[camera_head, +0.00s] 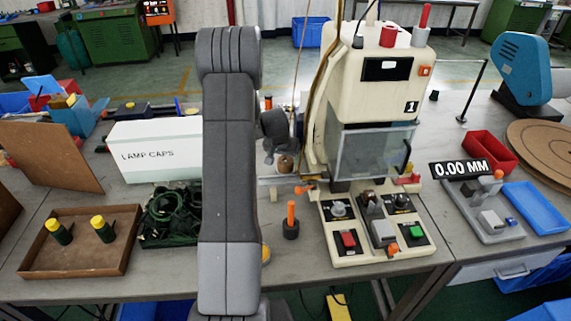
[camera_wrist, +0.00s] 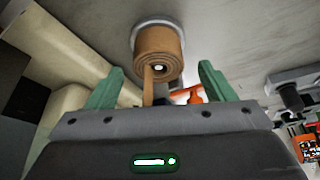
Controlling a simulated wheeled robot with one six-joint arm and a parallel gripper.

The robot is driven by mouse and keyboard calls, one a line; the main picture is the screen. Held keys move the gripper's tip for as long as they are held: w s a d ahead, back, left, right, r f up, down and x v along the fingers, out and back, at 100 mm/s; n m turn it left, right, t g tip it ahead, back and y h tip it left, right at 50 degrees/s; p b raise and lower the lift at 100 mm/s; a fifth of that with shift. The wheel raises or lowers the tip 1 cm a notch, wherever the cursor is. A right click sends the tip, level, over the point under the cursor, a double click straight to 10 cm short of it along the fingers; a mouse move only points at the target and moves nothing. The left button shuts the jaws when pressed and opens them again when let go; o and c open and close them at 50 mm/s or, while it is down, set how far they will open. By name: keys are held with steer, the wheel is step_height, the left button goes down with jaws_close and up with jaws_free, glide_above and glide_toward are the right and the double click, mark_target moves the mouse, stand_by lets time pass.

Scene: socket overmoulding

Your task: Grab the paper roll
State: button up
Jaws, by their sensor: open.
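The brown paper roll (camera_wrist: 158,50) is in the upper middle of the wrist view, with its round end and small light core facing me. A loose strip hangs from it toward my gripper, and a pale round piece shows behind it. My gripper (camera_wrist: 160,80) has its two green fingers spread wide and empty. The roll appears ahead of the fingertips, roughly centred between them, with a visible gap on both sides. In the head view a small brown roll-like thing (camera_head: 286,162) shows left of the cream machine; my arm hides much around it, and the fingers are not clear there.
The cream machine (camera_head: 378,110) with its clear guard stands close to the right of my arm. A control panel (camera_head: 349,258) sits before it. An orange-handled tool (camera_head: 291,222) stands on the table. The white lamp caps box (camera_head: 155,152) is left of my arm.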

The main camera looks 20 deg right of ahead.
mark_target(286, 161)
steer(key=shift+p+x, duration=0.35)
steer(key=shift+x, duration=1.55)
steer(key=shift+s+d, duration=0.1)
steer(key=c, duration=1.1)
